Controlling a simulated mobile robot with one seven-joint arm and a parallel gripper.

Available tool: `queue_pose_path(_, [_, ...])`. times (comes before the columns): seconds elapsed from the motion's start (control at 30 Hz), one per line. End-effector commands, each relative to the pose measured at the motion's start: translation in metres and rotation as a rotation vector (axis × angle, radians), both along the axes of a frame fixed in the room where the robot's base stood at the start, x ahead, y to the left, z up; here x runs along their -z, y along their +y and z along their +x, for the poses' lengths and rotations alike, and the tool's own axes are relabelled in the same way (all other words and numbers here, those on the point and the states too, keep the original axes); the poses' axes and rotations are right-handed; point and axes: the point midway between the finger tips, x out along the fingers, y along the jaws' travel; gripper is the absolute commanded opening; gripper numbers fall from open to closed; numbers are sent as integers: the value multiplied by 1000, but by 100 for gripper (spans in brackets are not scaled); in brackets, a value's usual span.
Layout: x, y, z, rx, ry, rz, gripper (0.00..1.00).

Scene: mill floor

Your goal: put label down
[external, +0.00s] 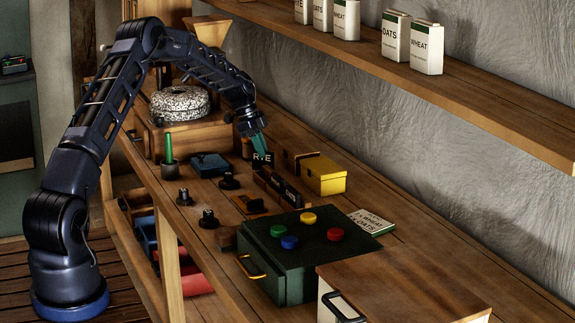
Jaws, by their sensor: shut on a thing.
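My gripper (259,146), with teal fingers, is over the middle of the bench. It is shut on a small black label (262,159) that reads RYE in white letters. The label is upright, just below the fingertips. I cannot tell whether its lower edge touches anything. Several more dark labels (276,187) stand in a row just in front of it, with a yellow box (323,175) to their right.
A dark green drawer box (285,270) with coloured knobs on top stands nearer the camera, beside a booklet (371,221). A millstone (180,104) stands behind. Labelled packets (396,37) line the shelf.

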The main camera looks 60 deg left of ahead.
Motion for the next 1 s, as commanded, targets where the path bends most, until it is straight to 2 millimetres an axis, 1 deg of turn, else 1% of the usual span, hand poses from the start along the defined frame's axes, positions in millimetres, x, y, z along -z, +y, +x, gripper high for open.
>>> queue_pose_path(0.03, [1,0,0,0,0,0,15])
queue_pose_path(0.13, [1,0,0,0,0,0,34])
queue_pose_path(0.43, [0,0,0,0,0,0,35])
queue_pose_path(0.57, [-8,2,-2,0,-1,1,35])
queue_pose_path(0.67, [-20,6,-6,-1,0,0,35])
queue_pose_path(1.0, [-81,24,-23,-2,-1,1,35])
